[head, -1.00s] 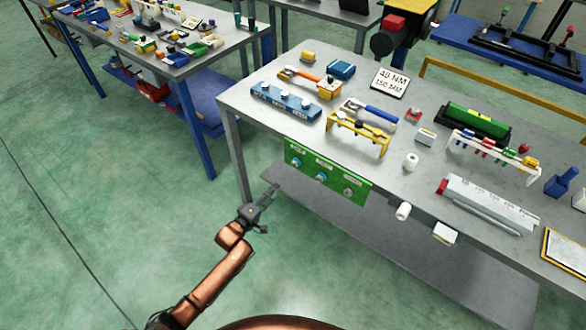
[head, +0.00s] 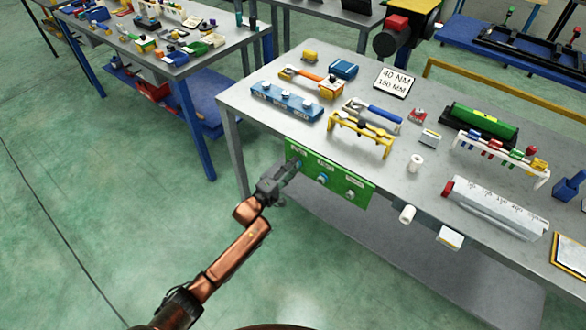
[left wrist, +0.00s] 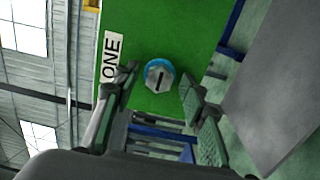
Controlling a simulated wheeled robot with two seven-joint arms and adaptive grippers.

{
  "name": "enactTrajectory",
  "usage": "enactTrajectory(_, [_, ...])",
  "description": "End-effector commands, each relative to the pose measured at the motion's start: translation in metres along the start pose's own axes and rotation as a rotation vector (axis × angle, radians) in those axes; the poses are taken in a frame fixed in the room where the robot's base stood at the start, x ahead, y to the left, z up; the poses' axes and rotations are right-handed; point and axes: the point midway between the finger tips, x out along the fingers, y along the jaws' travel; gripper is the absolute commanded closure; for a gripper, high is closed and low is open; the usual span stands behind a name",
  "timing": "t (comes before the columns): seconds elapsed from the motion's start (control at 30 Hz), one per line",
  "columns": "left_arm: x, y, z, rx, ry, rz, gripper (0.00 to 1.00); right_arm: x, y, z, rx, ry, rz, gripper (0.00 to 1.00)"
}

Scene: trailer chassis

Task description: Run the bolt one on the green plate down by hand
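The green plate (head: 336,183) hangs upright on the front edge of the workbench, with bolts in a row under white labels. Bolt one (left wrist: 159,76) has a grey slotted head with a blue ring around it, beside the label ONE (left wrist: 112,57) in the left wrist view. My left gripper (head: 292,166) is at the left end of the plate in the head view and covers this bolt there. In the left wrist view its fingers (left wrist: 160,84) are open, one on each side of the bolt head, with gaps between. My right gripper is not in view.
The middle bolt (head: 322,180) and right bolt (head: 349,195) stand out from the plate close to my left gripper. The bench top (head: 395,165) above holds a blue block (head: 286,101), a yellow rack (head: 360,134) and other tools. The floor before the bench is open.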

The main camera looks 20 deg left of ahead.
Motion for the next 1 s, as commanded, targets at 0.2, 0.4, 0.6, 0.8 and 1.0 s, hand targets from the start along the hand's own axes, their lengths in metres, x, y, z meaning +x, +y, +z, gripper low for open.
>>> enactTrajectory(0.2, [0.0,0.0005,0.0003,0.0,0.0,0.0,0.66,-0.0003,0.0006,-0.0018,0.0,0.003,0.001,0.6])
enactTrajectory(0.4, [-0.0001,0.0004,0.0003,0.0,0.0,0.0,0.79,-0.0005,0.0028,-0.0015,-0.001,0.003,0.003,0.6])
enactTrajectory(0.6, [-0.0003,0.0003,0.0002,0.0,0.0,0.0,0.93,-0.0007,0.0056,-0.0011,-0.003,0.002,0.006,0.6])
enactTrajectory(0.8, [-0.0005,0.0001,0.0001,0.001,0.0,0.0,1.0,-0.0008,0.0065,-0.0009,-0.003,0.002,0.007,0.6])
enactTrajectory(1.0, [-0.0006,0.0003,0.0,0.024,0.0,-0.001,1.0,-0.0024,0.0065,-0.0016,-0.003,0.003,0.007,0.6])
